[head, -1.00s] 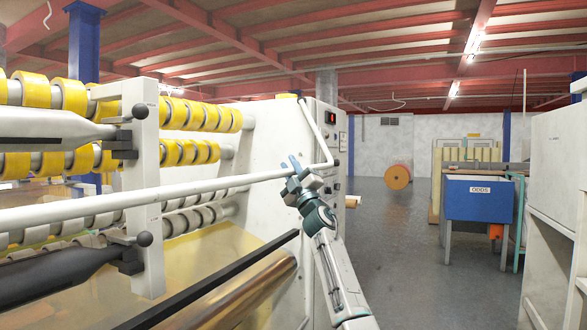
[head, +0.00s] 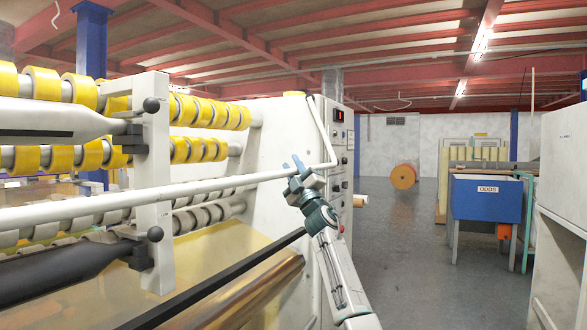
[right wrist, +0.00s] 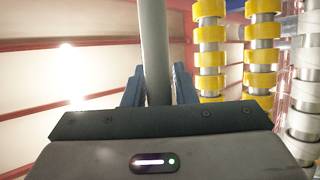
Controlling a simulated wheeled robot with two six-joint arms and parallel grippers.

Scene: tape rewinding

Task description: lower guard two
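A white tubular guard (head: 225,179) runs as a long bar across the front of the slitting machine. At its right end it bends up along an arm (head: 321,128) to the machine's side panel. My right gripper (head: 295,166) is at the bar near that bend. In the right wrist view the guard bar (right wrist: 155,50) passes between the two blue fingers (right wrist: 157,90), which lie close on both sides and look shut on it. My left gripper is not in view.
Yellow tape rolls (head: 93,154) sit on shafts behind the bar. A white post (head: 153,215) with black-ended shafts stands at left. A dark rail (head: 235,275) slopes below the bar. Floor (head: 400,225) is open at right, with a blue ODDS bin (head: 487,207) and white cabinet (head: 565,190).

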